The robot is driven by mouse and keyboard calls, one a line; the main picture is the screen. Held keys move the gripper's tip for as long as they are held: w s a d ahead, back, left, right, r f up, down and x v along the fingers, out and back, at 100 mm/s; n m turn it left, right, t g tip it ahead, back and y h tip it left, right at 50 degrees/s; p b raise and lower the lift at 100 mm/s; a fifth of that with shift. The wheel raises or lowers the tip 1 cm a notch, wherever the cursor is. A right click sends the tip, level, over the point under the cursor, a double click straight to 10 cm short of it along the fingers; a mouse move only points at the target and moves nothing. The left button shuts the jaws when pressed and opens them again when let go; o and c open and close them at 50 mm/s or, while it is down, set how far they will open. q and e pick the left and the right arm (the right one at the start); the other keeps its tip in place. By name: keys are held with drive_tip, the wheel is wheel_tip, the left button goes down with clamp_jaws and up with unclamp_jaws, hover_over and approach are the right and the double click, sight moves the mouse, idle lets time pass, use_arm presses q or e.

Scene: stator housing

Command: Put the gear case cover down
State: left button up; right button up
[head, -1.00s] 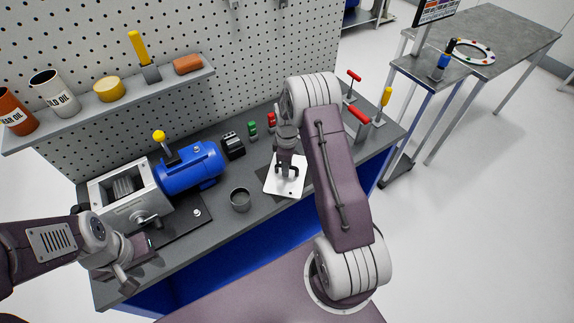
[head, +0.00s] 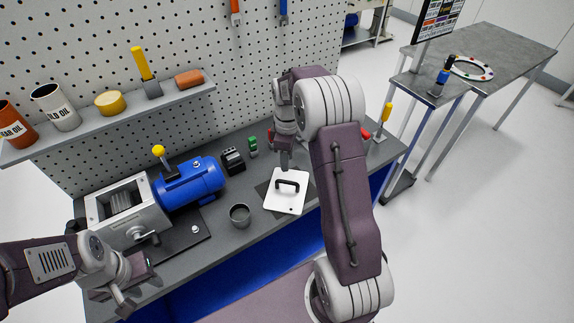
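The gear case cover is a white plate (head: 284,203) with a black handle. It lies flat on a dark mat (head: 263,188) on the workbench. My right gripper (head: 286,165) is just behind the cover in the picture, apart from the handle. I cannot make out the gap between its fingers. The open gear case (head: 98,207), with its gears showing, is at the left of the bench, joined to a blue motor (head: 190,179). My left gripper (head: 133,287) is over the left front edge of the bench, away from the cover. Its fingers are unclear.
A dark cup (head: 240,215) stands left of the cover. A black block (head: 232,160) and a green item (head: 252,146) stand behind it. A shelf (head: 160,101) with cans is on the pegboard. Clamps stand at the bench's right end, partly behind my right arm.

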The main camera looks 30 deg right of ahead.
drive_tip(key=s+a+m, duration=0.5)
drive_tip(key=s, duration=0.4)
drive_tip(key=s+a+m+t, duration=0.1)
drive_tip(key=s+a+m, duration=0.3)
drive_tip(key=s, duration=0.5)
drive_tip(key=shift+a+f+m, duration=0.35)
drive_tip(key=shift+a+m, duration=0.05)
drive_tip(key=shift+a, duration=0.4)
